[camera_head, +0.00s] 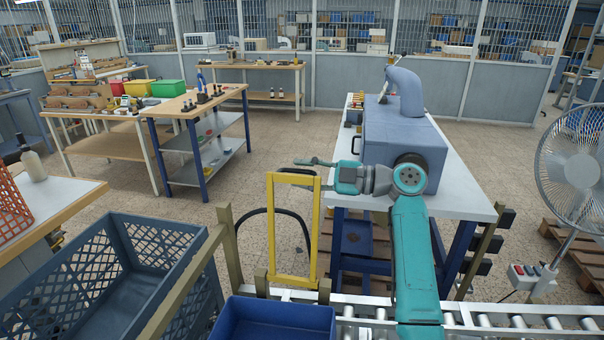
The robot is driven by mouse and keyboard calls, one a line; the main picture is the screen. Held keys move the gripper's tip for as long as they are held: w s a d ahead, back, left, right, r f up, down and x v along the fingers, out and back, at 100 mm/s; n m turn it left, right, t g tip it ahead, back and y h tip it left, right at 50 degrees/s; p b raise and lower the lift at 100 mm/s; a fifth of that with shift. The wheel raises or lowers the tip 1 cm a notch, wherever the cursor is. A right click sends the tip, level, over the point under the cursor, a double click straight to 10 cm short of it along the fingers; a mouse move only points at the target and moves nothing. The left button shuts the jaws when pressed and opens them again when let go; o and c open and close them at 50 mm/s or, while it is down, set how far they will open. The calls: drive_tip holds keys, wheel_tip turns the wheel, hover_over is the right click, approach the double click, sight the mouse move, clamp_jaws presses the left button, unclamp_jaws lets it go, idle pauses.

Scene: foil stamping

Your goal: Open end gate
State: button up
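A yellow rectangular frame (272,230), which looks like the end gate, stands upright beyond the blue bin and beside the roller conveyor. My teal arm reaches up from the bottom right, and my gripper (305,164) points left at the height of the frame's top bar. The fingers overlap the upper edge of the frame in the picture. I cannot tell whether they touch it or how far apart they are. No held object is visible.
A blue bin (273,304) sits at the front, near conveyor rollers (515,321). A large slatted crate (150,235) is at left. A blue-grey machine (385,140) on a white table stands behind my arm. A fan (580,165) is at right.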

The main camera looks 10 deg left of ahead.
drive_tip(key=d, duration=1.1)
drive_tip(key=shift+s+d, duration=0.25)
